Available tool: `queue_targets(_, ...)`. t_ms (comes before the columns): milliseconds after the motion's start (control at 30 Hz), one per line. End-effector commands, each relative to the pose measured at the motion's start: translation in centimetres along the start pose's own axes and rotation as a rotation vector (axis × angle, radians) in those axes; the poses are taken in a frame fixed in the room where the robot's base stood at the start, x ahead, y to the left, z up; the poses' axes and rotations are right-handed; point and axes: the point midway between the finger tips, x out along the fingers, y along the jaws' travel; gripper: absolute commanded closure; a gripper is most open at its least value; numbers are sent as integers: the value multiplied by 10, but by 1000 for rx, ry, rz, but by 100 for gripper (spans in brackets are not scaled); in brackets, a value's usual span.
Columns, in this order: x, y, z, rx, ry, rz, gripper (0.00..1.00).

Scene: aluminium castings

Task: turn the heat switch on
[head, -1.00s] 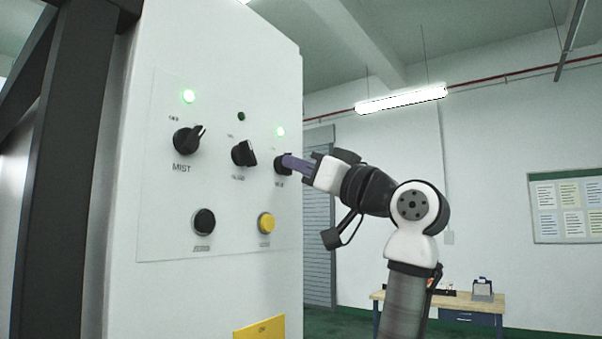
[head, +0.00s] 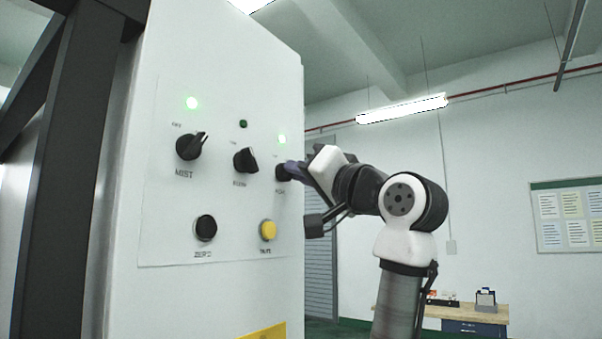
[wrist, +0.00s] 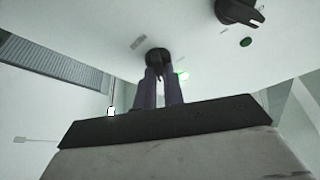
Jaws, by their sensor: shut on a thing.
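A white panel (head: 222,95) carries three black rotary switches in a row. The middle switch (head: 245,160) has a dark lamp (head: 243,124). My gripper (head: 291,170) is shut on this right switch. In the wrist view both fingers of my gripper (wrist: 160,76) meet the black knob (wrist: 157,57), partly hiding it. The lit lamp (wrist: 183,76) shows beside them.
A black button (head: 205,228) and a yellow button (head: 268,230) sit below the switches. A yellow plate (head: 262,330) is lower on the cabinet. A workbench (head: 455,313) stands far behind at the right. Open room lies right of the cabinet.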

Motion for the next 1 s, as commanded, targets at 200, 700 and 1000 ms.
queue_targets(200,0,0,1,0,-3,1,100)
queue_targets(700,-2,0,0,-1,-1,0,68)
queue_targets(1000,-49,2,3,-3,3,0,68)
